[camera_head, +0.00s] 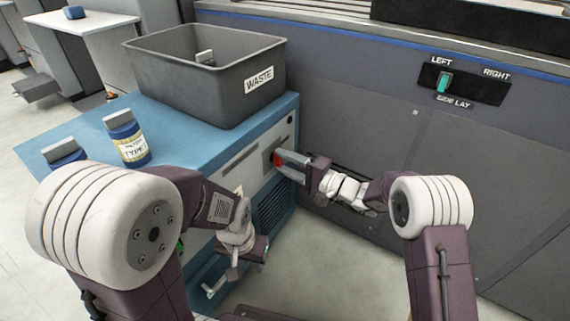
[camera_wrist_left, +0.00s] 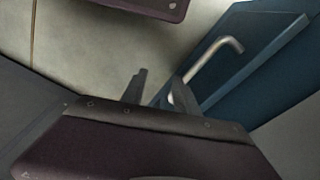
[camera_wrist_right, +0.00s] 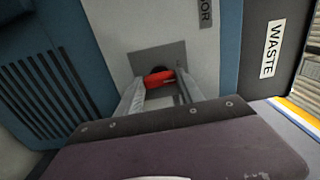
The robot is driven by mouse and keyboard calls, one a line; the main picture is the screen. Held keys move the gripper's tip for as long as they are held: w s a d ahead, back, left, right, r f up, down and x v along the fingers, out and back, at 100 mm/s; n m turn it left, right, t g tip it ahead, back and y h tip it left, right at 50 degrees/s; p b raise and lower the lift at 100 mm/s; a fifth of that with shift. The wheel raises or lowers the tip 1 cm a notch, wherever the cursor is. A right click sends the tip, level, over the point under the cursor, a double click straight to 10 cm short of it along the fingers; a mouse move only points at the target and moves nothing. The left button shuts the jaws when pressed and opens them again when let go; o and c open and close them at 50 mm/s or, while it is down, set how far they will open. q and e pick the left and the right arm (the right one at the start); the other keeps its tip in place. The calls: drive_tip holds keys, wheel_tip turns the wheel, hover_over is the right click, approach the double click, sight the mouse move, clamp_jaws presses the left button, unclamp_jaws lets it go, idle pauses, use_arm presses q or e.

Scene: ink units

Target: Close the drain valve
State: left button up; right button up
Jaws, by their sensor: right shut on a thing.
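A red valve handle (camera_head: 278,158) sits on a grey plate on the front of the blue and white unit (camera_head: 225,170). My right gripper (camera_head: 284,164) is shut on this handle. In the right wrist view the red handle (camera_wrist_right: 158,78) lies between the fingertips, in front of a dark round opening. My left gripper (camera_head: 238,262) hangs low before the unit; its fingers (camera_wrist_left: 160,88) stand apart and empty in the left wrist view. No label naming the drain valve is readable.
A grey WASTE bin (camera_head: 190,95) stands on the unit's blue top. A grey machine wall with a SIDE LAY switch (camera_head: 445,82) rises behind. Open floor lies at the lower right.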

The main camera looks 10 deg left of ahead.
drive_tip(key=shift+f, duration=0.1)
drive_tip(key=o, duration=1.4)
drive_tip(key=shift+d+r+p, duration=0.2)
drive_tip(key=shift+d+p, duration=0.15)
drive_tip(key=shift+p, duration=0.05)
drive_tip(key=p+v, duration=0.4)
drive_tip(key=v, duration=0.4)
drive_tip(key=shift+s+d+p, duration=0.2)
drive_tip(key=shift+d+p, duration=0.05)
drive_tip(key=shift+p, duration=0.05)
drive_tip(key=shift+f, duration=0.1)
